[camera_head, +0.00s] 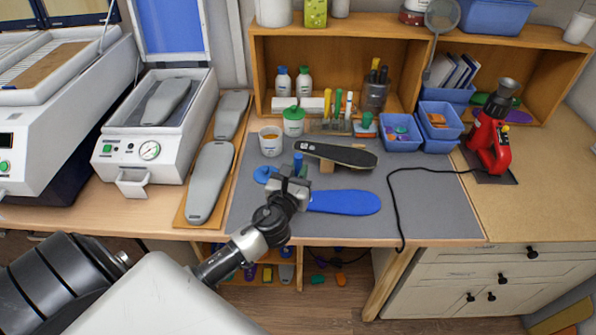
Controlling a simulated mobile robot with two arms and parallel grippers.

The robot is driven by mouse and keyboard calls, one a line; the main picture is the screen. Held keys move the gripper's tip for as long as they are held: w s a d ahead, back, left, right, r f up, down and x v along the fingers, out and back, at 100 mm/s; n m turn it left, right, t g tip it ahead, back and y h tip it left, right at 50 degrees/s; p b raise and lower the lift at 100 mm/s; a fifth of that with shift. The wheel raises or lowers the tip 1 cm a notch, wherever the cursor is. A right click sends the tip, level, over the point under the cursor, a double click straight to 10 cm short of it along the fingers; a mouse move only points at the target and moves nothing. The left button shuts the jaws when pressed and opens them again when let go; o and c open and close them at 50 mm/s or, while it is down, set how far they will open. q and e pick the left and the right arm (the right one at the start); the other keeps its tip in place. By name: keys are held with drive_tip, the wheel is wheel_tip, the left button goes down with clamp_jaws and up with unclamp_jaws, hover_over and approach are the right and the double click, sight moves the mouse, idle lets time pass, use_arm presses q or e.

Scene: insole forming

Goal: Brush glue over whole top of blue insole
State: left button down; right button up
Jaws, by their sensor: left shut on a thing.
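The blue insole (345,202) lies flat on the grey mat (420,215), its left end hidden behind my left gripper. My left gripper (291,186) is over the left part of the mat, shut on a blue-handled tool, likely the brush (298,162). The handle stands up above the jaws; its lower end is hidden, so I cannot tell whether it touches the insole. A white cup with brownish contents (270,142) stands behind the gripper. I cannot make out glue on the visible insole top. My right gripper is not in view.
A dark insole-shaped piece (337,155) rests on a wooden support behind the insole. A small blue round piece (264,174) lies left of the gripper. A black cable (392,200) crosses the mat at right. Grey lasts (210,180) lie on a board at left.

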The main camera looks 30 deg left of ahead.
use_arm(q)
drive_tip(key=shift+f, duration=0.3)
idle(0.5)
drive_tip(key=shift+f+b, duration=0.35)
drive_tip(key=shift+b, duration=0.15)
idle(0.8)
drive_tip(key=shift+w+d, duration=0.1)
drive_tip(key=shift+w+d, duration=0.35)
drive_tip(key=shift+w, duration=0.55)
drive_tip(key=shift+w+d, duration=0.3)
drive_tip(key=shift+w, duration=0.55)
drive_tip(key=w+d, duration=0.3)
drive_tip(key=d, duration=0.2)
drive_tip(key=shift+w+d+f, duration=0.15)
drive_tip(key=shift+f, duration=0.05)
drive_tip(key=shift+d, duration=0.1)
